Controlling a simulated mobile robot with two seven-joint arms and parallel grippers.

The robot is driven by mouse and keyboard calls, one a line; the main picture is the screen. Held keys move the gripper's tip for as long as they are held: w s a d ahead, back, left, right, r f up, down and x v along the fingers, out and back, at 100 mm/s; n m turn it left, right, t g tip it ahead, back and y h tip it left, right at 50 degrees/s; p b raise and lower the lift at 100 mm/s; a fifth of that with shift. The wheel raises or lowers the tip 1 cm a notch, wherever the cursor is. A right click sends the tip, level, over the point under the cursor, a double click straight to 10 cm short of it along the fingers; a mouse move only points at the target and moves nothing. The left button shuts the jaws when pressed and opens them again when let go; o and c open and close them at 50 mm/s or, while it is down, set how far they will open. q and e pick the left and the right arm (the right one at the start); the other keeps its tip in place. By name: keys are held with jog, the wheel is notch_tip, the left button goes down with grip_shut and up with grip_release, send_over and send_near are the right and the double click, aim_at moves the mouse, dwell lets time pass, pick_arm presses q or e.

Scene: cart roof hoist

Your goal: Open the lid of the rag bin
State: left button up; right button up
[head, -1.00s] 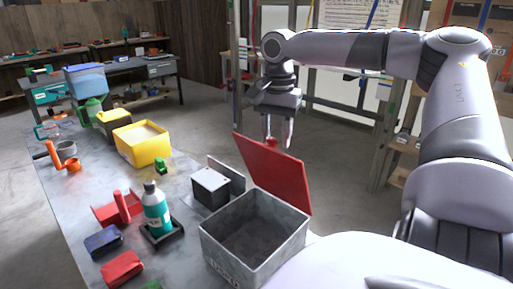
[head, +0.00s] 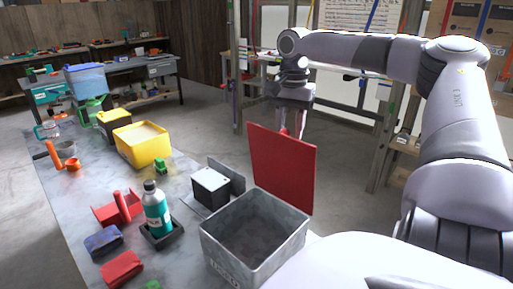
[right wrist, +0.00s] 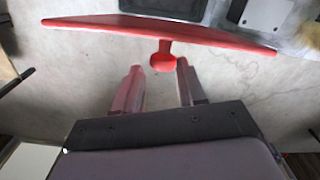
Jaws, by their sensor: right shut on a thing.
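The rag bin (head: 228,258) is an open grey metal box on the right end of the workbench, and its dark inside shows empty. Its red lid (head: 284,166) stands raised, close to upright, along the bin's far right edge. My right gripper (head: 291,131) is behind the lid's upper part, its fingertips partly hidden by it. In the right wrist view the lid (right wrist: 165,29) shows nearly edge-on, with a red knob (right wrist: 163,58) reaching toward my right gripper (right wrist: 160,70). The gripper is shut on the knob. My left gripper is not in view.
A black-and-white box (head: 210,187) stands close beside the bin. A teal bottle (head: 156,212) in a dark tray, a red caddy (head: 118,207), blue and red cloths and a yellow bin (head: 143,146) fill the bench leftward. Open floor lies behind the lid.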

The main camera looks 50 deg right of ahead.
jog(key=shift+s+d+f, duration=0.1)
jog(key=shift+s, duration=0.05)
jog(key=shift+s+d+f, duration=0.1)
jog(key=shift+d+f, duration=0.1)
jog(key=shift+d, duration=0.65)
jog(key=shift+s+d+f, duration=0.1)
jog(key=shift+d+f, duration=0.15)
jog(key=shift+d, duration=0.6)
jog(key=shift+s+d+f, duration=0.1)
jog(key=shift+d+f, duration=0.1)
jog(key=shift+d, duration=0.65)
jog(key=o, duration=0.4)
jog(key=shift+s+r, duration=0.1)
jog(key=shift+c, duration=0.2)
jog(key=shift+r, duration=0.15)
notch_tip(320, 180, up, 8)
